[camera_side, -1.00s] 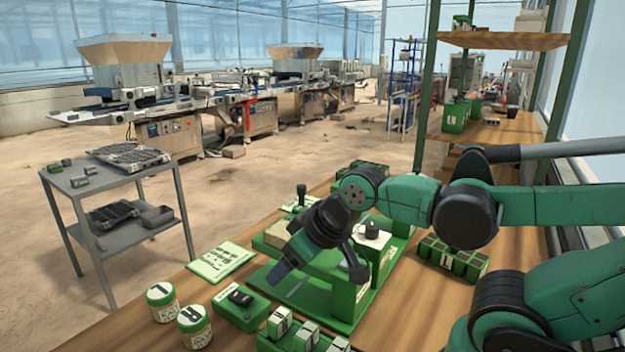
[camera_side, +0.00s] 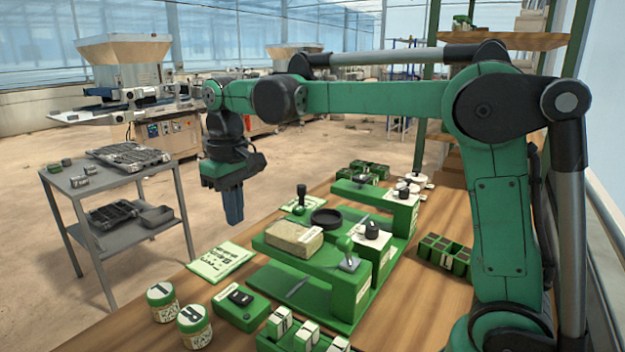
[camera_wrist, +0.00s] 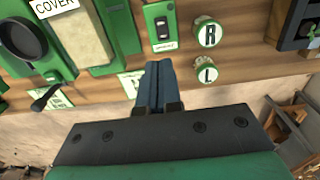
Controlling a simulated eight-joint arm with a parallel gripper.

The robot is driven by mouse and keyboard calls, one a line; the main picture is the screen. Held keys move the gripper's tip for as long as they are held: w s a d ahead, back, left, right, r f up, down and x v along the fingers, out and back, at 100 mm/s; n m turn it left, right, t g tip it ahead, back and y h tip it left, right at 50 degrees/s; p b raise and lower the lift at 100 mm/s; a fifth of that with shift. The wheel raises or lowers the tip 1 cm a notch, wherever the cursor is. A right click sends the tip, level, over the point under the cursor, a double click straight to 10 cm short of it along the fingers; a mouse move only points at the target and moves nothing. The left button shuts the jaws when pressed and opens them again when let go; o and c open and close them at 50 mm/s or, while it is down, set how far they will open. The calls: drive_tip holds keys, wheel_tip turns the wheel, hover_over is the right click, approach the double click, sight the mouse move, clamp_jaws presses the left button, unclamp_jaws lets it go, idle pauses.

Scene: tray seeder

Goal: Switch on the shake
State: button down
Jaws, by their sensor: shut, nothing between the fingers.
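A green switch box (camera_side: 241,306) with a black rocker on top sits on the wooden bench, between the jars and the green seeder frame. The box also shows in the wrist view (camera_wrist: 161,36), with a white label too small to read. Which way its rocker is tipped I cannot tell. My gripper (camera_side: 234,222) is shut and empty, pointing down in the air, apart from the box. In the wrist view its blue fingers (camera_wrist: 157,66) are together, below the box in the picture. The green seeder frame (camera_side: 285,287) carries a tan block (camera_side: 294,238) and black knobs.
Two labelled jars, (camera_side: 161,303) and (camera_side: 194,325), stand left of the box. A printed card (camera_side: 219,262) lies behind it. Green trays of labelled blocks (camera_side: 306,335) are in front. A black-handled stamp-like thing (camera_side: 301,198) stands behind the frame. A grey metal cart (camera_side: 105,180) stands beyond the bench.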

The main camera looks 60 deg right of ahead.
sight(246, 297)
drive_tip(key=shift+w+f+g, duration=0.25)
drive_tip(key=shift+w+g, duration=0.15)
drive_tip(key=shift+w, duration=0.15)
drive_tip(key=shift+w+f+g, duration=0.2)
drive_tip(key=shift+w+g, duration=0.2)
drive_tip(key=shift+w, duration=0.1)
drive_tip(key=shift+f, duration=0.1)
drive_tip(key=f, duration=0.4)
drive_tip(key=s+f, duration=0.1)
drive_tip(key=f, duration=0.4)
drive_tip(key=s+f, duration=0.1)
drive_tip(key=f, duration=0.3)
drive_tip(key=shift+f, duration=0.35)
